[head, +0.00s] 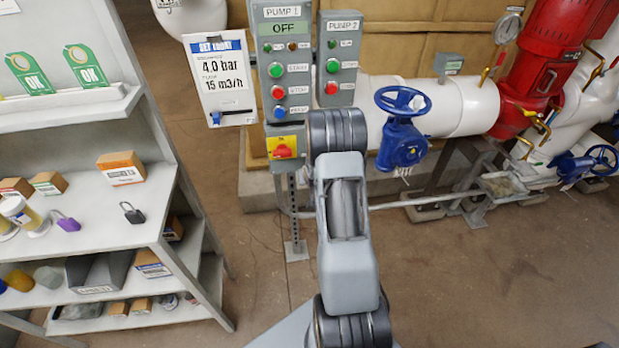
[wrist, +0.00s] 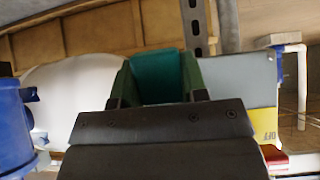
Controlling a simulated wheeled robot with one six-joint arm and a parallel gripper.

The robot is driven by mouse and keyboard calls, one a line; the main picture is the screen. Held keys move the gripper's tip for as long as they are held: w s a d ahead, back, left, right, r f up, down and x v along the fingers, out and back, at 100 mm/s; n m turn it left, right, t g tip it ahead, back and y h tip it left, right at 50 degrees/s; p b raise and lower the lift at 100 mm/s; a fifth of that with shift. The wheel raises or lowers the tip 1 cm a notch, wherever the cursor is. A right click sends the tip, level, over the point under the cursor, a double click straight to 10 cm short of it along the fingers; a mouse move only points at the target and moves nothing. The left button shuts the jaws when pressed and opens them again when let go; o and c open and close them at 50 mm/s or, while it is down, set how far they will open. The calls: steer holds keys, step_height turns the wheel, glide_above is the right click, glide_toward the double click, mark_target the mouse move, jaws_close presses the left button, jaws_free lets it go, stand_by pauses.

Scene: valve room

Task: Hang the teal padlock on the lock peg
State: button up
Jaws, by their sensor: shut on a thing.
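The teal padlock (wrist: 158,84) shows in the wrist view as a teal block between the dark green fingers of my gripper (wrist: 157,62), which is shut on it. Its shackle cannot be made out. In the head view my own arm hides the gripper and the padlock. The Pump 1 control box (head: 286,75) has a yellow plate with a red switch (head: 284,148) below it. In the wrist view a grey box face (wrist: 245,78) and a yellow plate marked OFF (wrist: 265,125) are right of the gripper. I cannot make out the lock peg.
A Pump 2 box (head: 338,60) stands beside Pump 1. A blue valve (head: 403,145) sits on the white pipe (head: 455,108) at right. A shelf (head: 95,240) at left holds a purple padlock (head: 68,223), a black padlock (head: 132,215) and boxes.

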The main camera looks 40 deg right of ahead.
steer(key=shift+w+f+b, duration=0.15)
steer(key=shift+f+b, duration=0.1)
steer(key=shift+b, duration=0.05)
steer(key=shift+w+d+f, duration=0.15)
steer(key=shift+w, duration=0.05)
steer(key=shift+f+b, duration=0.25)
steer(key=shift+b, duration=0.35)
stand_by(0.4)
stand_by(0.4)
steer(key=o, duration=1)
steer(key=shift+c, duration=0.2)
steer(key=shift+s, duration=0.1)
